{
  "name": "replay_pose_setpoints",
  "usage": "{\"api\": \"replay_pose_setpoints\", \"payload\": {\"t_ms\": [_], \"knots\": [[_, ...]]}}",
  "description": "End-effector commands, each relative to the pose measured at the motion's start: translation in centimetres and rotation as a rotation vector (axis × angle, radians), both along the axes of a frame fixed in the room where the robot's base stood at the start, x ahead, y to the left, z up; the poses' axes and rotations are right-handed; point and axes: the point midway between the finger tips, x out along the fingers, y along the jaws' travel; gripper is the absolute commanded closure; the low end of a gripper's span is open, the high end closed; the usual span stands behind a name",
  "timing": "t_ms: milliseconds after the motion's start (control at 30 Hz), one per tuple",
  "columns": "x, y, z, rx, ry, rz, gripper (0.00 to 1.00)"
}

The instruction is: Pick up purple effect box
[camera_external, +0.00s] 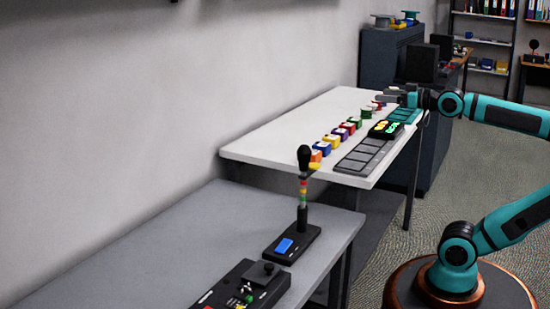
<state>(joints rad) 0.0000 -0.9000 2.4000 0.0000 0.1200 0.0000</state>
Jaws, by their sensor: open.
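Small coloured boxes stand in a row along the white table (262,138). The purple box (347,127) is in the middle of the row, between a yellow one (331,141) and a red one (354,121). It is small in the picture, with a pale patch on its side. My gripper (378,98) is over the far end of the table, beyond the purple box and apart from it. The gripper is open, and nothing shows held in it.
Dark trays (362,158) lie right of the row, with glowing yellow and green pieces (386,127) on a dark panel. A grey table (180,240) in front holds a black stand with a lever (302,200) and a control box (245,287). A dark cabinet (375,60) stands behind.

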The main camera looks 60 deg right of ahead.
Motion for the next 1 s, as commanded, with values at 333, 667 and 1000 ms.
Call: {"api": "replay_pose_setpoints", "payload": {"t_ms": [333,667,1000], "knots": [[0.3,-0.1,0.0,-0.002,0.01,-0.003,0.22],[6.2,-2.5,0.3,-0.054,0.255,-0.055,0.22],[13.0,-6.7,-0.5,-0.097,0.595,-0.096,0.22]]}}
